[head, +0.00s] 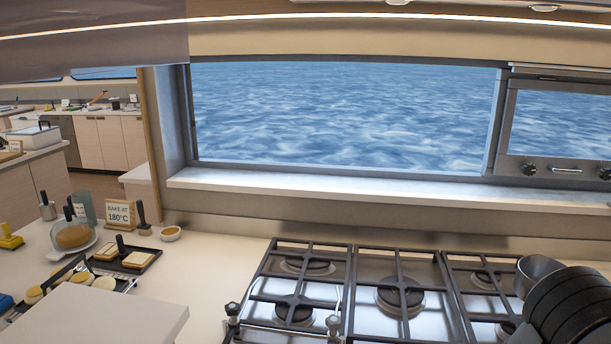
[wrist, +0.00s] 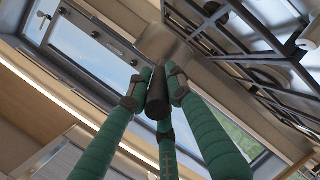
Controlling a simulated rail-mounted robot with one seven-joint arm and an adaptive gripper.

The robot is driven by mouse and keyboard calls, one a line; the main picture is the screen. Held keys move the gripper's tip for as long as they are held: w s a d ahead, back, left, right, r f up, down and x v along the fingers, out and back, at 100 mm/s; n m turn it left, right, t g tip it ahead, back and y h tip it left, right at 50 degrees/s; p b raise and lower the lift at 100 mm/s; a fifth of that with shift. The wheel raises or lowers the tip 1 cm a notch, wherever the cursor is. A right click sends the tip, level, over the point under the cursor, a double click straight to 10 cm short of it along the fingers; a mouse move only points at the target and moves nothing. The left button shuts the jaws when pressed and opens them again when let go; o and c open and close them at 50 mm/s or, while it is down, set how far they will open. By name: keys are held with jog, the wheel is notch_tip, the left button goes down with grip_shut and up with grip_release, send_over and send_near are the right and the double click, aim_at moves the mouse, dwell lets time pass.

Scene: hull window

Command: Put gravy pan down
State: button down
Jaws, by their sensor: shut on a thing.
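In the wrist view, my gripper (wrist: 158,82) has its green fingers closed around the dark handle of the gravy pan (wrist: 161,40). The grey pan body lies beyond the fingertips, beside the hob grates (wrist: 245,55). In the head view, a grey pan bowl (head: 535,270) shows at the right, over the right part of the gas hob (head: 345,300). A dark ribbed shape in front hides part of it and the hob there. I cannot tell whether the pan touches the grate. My gripper's fingers do not show in the head view.
The left and middle burners (head: 400,297) are bare. A white board (head: 110,315), a tray of sliced food (head: 125,259), a small bowl (head: 171,233) and a "bake at 180°C" sign (head: 119,214) stand left of the hob. The window sill (head: 330,189) runs behind.

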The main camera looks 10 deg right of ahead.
jog(key=s+a+m+g+h, duration=0.3)
jog(key=s+m+g, duration=0.1)
jog(key=s, duration=0.9)
jog(key=s+a+m+g+h, duration=0.3)
jog(key=s+a+m+g, duration=0.1)
jog(key=s, duration=1)
jog(key=shift+s+a+f+g, duration=0.15)
jog(key=shift+f+g, duration=0.2)
jog(key=shift+g, duration=0.45)
